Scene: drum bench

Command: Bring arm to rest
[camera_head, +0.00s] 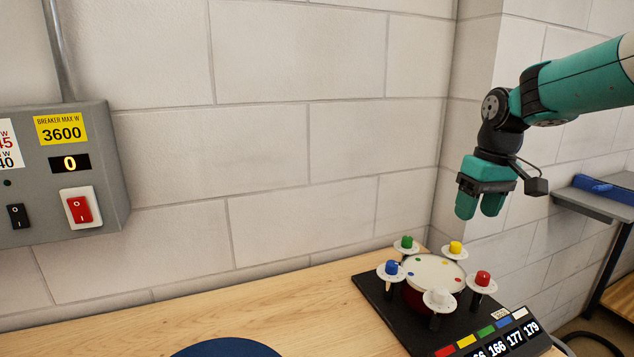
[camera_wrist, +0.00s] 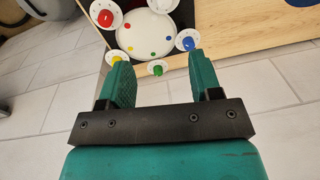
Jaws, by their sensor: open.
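My gripper (camera_head: 480,208) is in the air at the right of the head view, above and to the right of the drum, with its green fingers pointing down. In the wrist view my gripper (camera_wrist: 160,75) has its two fingers apart with nothing between them. The drum (camera_head: 434,270) has a cream top with small coloured dots and a dark red side. It stands on a black board on the bench (camera_head: 250,325). Around it are stands with knobs: green (camera_head: 407,242), yellow (camera_head: 456,247), blue (camera_head: 392,267), red (camera_head: 483,278) and white (camera_head: 438,297).
A grey breaker box (camera_head: 60,175) on the left wall has a red switch and a display reading 0. A display panel (camera_head: 495,340) with coloured tabs and numbers is at the board's front. A side shelf (camera_head: 597,203) holds a blue object (camera_head: 605,188). Bare wall lies behind the bench.

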